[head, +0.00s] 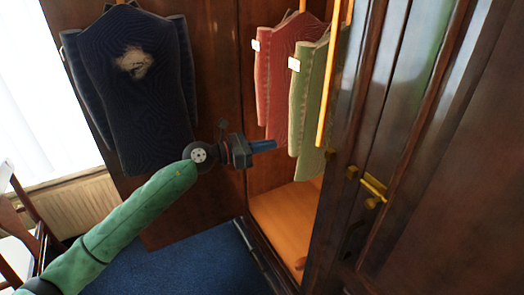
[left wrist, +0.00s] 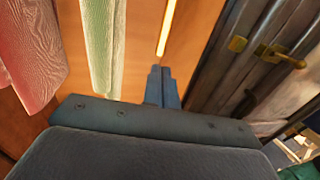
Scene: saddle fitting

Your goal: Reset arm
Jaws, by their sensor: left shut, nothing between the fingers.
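My left gripper (head: 262,146) reaches in from the left on a green-sleeved arm, in front of the open wardrobe. Its blue fingers are shut with nothing between them. In the left wrist view the closed fingers (left wrist: 162,86) point at the wardrobe's orange-brown inside, apart from the clothes. My right gripper shows in neither view.
A red garment (head: 290,80) and a green garment (head: 309,110) hang inside the wardrobe (head: 290,215). A dark blue garment (head: 135,100) hangs at the left. The wardrobe door (head: 430,160) with a brass handle (head: 374,187) stands at the right. Blue carpet (head: 185,265) lies below.

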